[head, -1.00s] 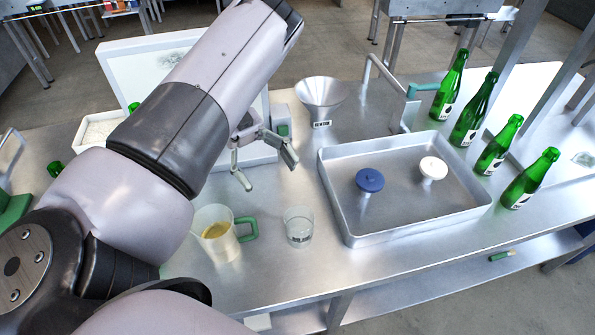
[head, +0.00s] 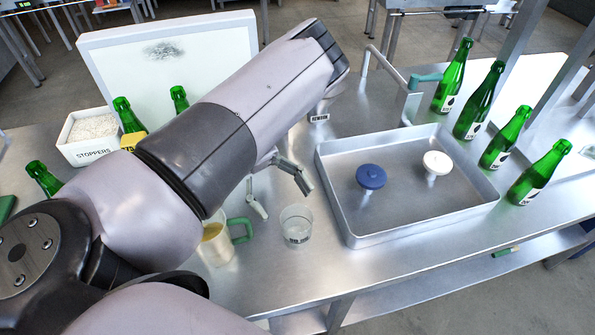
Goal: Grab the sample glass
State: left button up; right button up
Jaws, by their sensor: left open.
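The sample glass (head: 296,228) is a small clear tumbler with a dark label, standing upright on the steel table in the head view. My left gripper (head: 281,197) is open and empty, just above and to the left of the glass, apart from it in the picture. Its two fingers are spread, one on the left and one on the upper right. My left arm covers much of the left and middle of the view. My right gripper is not in view.
A jug (head: 217,240) with a green handle stands just left of the glass. A metal tray (head: 345,213) with a blue stopper (head: 371,177) and a white stopper (head: 437,163) lies to the right. Green bottles (head: 536,173) line the right side.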

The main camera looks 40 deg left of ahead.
aim_at(306, 231)
pick_arm(q)
jog(key=shift+s+d+f, duration=0.1)
jog(key=shift+d+f, duration=0.05)
jog(key=shift+d, duration=0.2)
jog(key=p+x, duration=0.2)
jog(key=x, duration=0.1)
jog(key=shift+s+d+f, duration=0.1)
jog(key=shift+d, duration=0.15)
jog(key=shift+s+d+f, duration=0.1)
jog(key=shift+d+f, duration=0.15)
jog(key=shift+d, duration=0.1)
jog(key=shift+a, duration=0.1)
jog(key=c, duration=1.3)
